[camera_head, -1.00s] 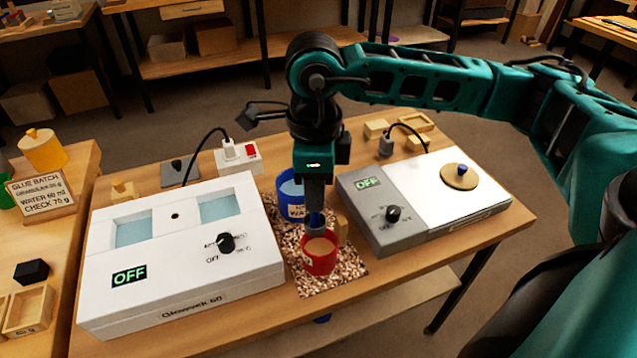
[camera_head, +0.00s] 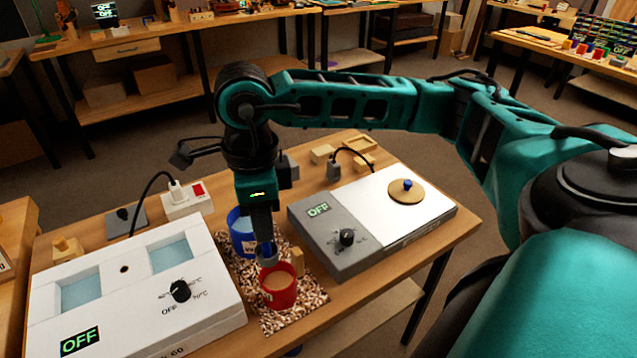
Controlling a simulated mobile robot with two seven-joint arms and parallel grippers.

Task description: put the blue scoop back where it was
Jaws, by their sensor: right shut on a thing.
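My right gripper (camera_head: 264,243) points straight down and is shut on the blue scoop (camera_head: 267,256), of which only a small part shows below the fingers. The scoop is just behind the rim of a red pot (camera_head: 279,298) filled with tan granules; I cannot tell whether it touches the pot. A blue pot (camera_head: 240,237) stands behind and left of the gripper, partly hidden by it. Both pots stand on a speckled mat (camera_head: 307,300). My left gripper is not in view.
A white glue warmer (camera_head: 125,290) marked OFF stands left of the mat. A grey and white device (camera_head: 330,237), also OFF, stands to the right with a round wooden lid (camera_head: 406,192) on it. A small wooden block (camera_head: 297,261) stands beside the red pot. A power strip (camera_head: 187,199) lies behind.

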